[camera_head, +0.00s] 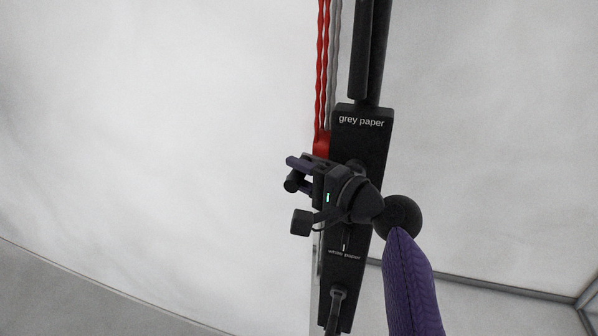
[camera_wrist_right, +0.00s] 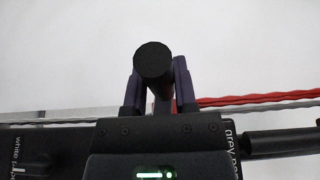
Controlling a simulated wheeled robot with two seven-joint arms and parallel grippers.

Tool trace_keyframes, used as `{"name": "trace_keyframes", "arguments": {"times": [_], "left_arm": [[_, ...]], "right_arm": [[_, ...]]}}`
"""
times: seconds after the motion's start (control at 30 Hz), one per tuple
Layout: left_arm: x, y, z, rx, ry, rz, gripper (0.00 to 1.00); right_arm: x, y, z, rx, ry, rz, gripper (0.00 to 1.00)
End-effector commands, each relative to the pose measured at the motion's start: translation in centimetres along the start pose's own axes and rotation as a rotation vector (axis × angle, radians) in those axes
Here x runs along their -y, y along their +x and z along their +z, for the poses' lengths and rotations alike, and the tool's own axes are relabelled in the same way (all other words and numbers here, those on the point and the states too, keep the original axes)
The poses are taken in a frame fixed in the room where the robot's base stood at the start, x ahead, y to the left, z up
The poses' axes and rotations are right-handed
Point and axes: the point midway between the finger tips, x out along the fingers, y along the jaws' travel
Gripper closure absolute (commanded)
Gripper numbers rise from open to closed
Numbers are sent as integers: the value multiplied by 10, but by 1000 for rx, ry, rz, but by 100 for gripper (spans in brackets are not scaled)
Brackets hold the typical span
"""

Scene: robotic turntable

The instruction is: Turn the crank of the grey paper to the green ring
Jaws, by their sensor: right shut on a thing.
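A black upright panel labelled "grey paper" (camera_head: 361,122) stands at the middle of the head view. My right gripper (camera_head: 299,174) is in front of it and hides its middle. The gripper is shut on a black cylindrical crank handle (camera_head: 292,184). In the right wrist view the handle's round end (camera_wrist_right: 153,60) shows between the two purple-sided fingers. The crank's arm and pivot are mostly hidden behind my gripper. I see no green ring; the small green light is on my own gripper. My left gripper is not in view.
A "white paper" label (camera_head: 344,254) is lower on the panel, with a dark part (camera_head: 335,305) below it. A red part (camera_head: 321,145) and red and grey twisted cords (camera_head: 323,60) are at the panel's left edge. Pale backdrop lies on both sides.

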Motion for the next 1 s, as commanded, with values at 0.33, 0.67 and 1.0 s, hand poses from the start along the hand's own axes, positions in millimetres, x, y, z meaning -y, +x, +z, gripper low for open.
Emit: {"name": "trace_keyframes", "arguments": {"times": [0.33,0.67,1.0], "left_arm": [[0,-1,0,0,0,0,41],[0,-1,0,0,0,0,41],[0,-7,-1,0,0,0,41]], "right_arm": [[6,0,-1,-4,-6,-14,100],[6,0,-1,-4,-6,-14,100],[3,1,-2,-5,-20,22,100]]}}
